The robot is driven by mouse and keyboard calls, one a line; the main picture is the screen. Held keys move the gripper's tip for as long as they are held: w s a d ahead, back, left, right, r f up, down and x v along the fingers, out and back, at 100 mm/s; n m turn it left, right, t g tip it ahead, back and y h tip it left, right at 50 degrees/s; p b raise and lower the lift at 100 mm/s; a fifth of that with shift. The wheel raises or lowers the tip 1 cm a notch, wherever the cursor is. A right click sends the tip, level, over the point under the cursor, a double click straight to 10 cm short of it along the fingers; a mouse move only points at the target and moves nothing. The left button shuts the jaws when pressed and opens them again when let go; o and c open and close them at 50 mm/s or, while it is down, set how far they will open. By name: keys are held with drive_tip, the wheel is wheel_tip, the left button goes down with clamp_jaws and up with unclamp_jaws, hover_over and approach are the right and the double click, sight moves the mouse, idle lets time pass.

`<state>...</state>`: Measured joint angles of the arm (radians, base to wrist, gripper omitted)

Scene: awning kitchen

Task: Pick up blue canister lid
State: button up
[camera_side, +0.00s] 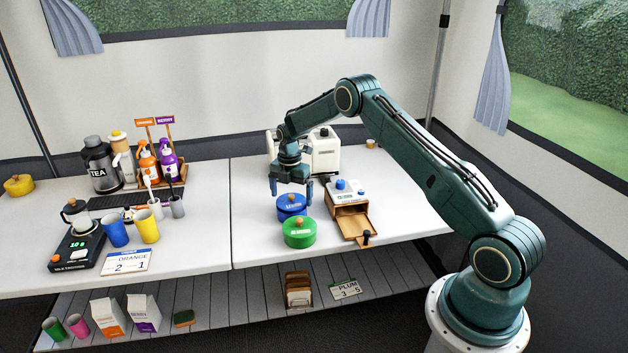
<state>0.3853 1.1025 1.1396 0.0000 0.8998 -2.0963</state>
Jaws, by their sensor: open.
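The blue canister (291,213) stands on the white table with its blue lid (290,200) on top; a small brown knob shows at the middle of the lid. My gripper (291,190) is open and points down above the lid, its two fingers spread to the left and right. I cannot tell whether the fingers touch anything. Nothing shows held between them.
A green canister (299,235) stands just in front of the blue one. A wooden box with an open drawer (354,224) is close on the right, and a cream appliance (322,152) stands behind. Cups and bottles fill the left table; bare table lies left of the canisters.

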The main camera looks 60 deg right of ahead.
drive_tip(key=shift+f, duration=0.1)
idle(0.4)
drive_tip(key=c, duration=0.8)
drive_tip(key=shift+c, duration=0.2)
wheel_tip(320, 180, up, 20)
idle(0.3)
idle(0.5)
hover_over(291, 204)
drive_tip(key=shift+n, duration=0.3)
wheel_tip(291, 204, down, 13)
drive_tip(key=shift+f, duration=0.1)
